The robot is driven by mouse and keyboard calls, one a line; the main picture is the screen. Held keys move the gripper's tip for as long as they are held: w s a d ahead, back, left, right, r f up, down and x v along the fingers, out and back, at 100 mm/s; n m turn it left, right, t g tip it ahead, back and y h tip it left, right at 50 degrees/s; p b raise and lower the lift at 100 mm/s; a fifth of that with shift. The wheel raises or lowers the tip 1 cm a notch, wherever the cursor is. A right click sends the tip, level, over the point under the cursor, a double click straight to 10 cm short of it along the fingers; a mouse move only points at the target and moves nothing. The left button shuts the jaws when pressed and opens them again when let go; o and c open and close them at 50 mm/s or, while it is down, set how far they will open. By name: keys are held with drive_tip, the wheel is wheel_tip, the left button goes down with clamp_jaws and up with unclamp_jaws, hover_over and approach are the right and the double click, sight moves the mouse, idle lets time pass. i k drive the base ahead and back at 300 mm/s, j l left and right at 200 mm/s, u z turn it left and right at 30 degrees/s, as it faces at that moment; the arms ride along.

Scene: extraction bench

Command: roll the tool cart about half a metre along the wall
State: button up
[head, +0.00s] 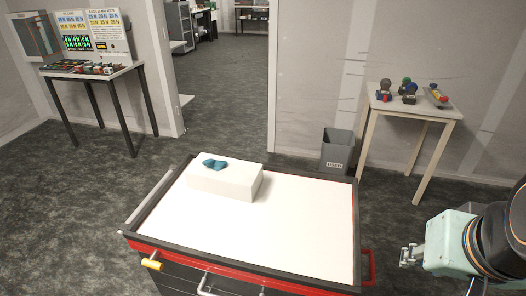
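The tool cart (310,215) stands at the bottom centre of the head view, with a white top, a dark rim and a red band along its near side. A red handle (371,268) sticks out at its right end. A yellow grip (152,264) and a grey bar handle (204,286) show on its near side. The cart's lower part and wheels are out of view. My gripper (404,257) is to the right of the red handle, apart from it and empty. Its two small metal fingers point left with a gap between them.
A white box (228,181) with blue gloves (214,164) lies on the cart. A grey bin (337,150) stands by the wall behind it. A small table (413,110) is at the back right, another table (94,75) at the left. Grey floor at the left and the doorway are clear.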

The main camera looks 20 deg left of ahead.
sight(300, 233)
drive_tip(key=k+j, duration=0.25)
drive_tip(key=j, duration=0.2)
drive_tip(key=k+j, duration=0.3)
drive_tip(key=j, duration=0.15)
drive_tip(key=k+j+z, duration=0.1)
drive_tip(key=k+j, duration=0.15)
drive_tip(key=j, duration=0.65)
drive_tip(key=k+j, duration=0.15)
drive_tip(key=j, duration=0.2)
drive_tip(key=j+z, duration=0.1)
drive_tip(key=j, duration=0.7)
drive_tip(key=i+j, duration=0.1)
drive_tip(key=j, duration=0.25)
drive_tip(key=i+j, duration=0.1)
drive_tip(key=j, duration=0.2)
drive_tip(key=i+j, duration=0.1)
drive_tip(key=j, duration=0.25)
drive_tip(key=i+j+z, duration=0.1)
drive_tip(key=j, duration=0.2)
drive_tip(key=l+z, duration=0.15)
drive_tip(key=l, duration=0.15)
drive_tip(key=j+u, duration=0.15)
drive_tip(key=j, duration=0.15)
